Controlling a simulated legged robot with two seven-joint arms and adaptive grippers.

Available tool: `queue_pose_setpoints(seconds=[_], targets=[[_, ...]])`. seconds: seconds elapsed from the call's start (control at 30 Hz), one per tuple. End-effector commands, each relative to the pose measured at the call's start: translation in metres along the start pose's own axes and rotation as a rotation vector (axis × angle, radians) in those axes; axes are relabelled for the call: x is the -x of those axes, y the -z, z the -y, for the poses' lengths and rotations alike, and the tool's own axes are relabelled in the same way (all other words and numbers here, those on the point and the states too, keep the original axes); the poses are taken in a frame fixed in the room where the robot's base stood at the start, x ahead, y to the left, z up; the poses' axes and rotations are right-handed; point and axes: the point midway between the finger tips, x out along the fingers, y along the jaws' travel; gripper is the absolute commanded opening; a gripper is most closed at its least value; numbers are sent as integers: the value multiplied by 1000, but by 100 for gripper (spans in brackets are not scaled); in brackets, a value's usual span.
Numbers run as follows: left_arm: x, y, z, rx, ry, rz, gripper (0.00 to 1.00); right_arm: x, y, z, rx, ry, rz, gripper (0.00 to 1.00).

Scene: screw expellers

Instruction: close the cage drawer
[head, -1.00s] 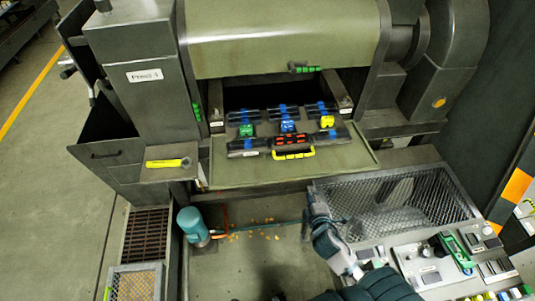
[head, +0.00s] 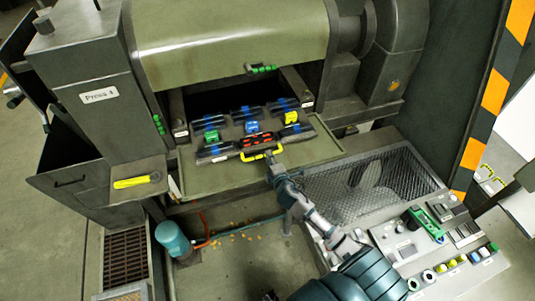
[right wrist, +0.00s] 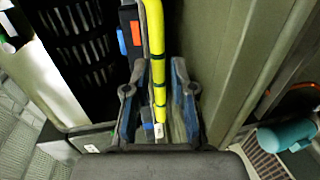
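The cage drawer (head: 223,150), a dark barred tray with blue parts and green, blue and yellow blocks on it, sticks out of the dark opening under the press. Its yellow handle (head: 262,154) is at the front edge. My right gripper (head: 272,165) is at this handle. In the right wrist view the yellow handle (right wrist: 156,60) runs between the two fingers of my right gripper (right wrist: 159,65). The fingers stand apart on either side, with gaps to the bar. My left gripper is out of view.
A green shelf (head: 312,151) lies under the drawer. A yellow-handled tool (head: 137,182) rests on a side ledge. A mesh guard (head: 370,185) and control panel (head: 440,240) are at the right. A teal motor (head: 172,238) stands below left.

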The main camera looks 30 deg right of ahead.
Motion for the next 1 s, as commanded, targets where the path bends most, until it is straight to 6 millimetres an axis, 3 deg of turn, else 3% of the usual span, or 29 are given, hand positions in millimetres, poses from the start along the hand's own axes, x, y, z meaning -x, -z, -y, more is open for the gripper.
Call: queue_pose_setpoints(seconds=[0.2,0.53,0.63,0.67,1.0], targets=[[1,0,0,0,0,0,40,-24,0,0,-1,0,1,25],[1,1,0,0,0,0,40,-28,0,0,-1,0,0,25],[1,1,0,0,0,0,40,-28,0,0,-1,0,1,2],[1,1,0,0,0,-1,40,-28,0,0,-1,0,1,0],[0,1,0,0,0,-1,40,-30,0,2,0,3,1,0]])
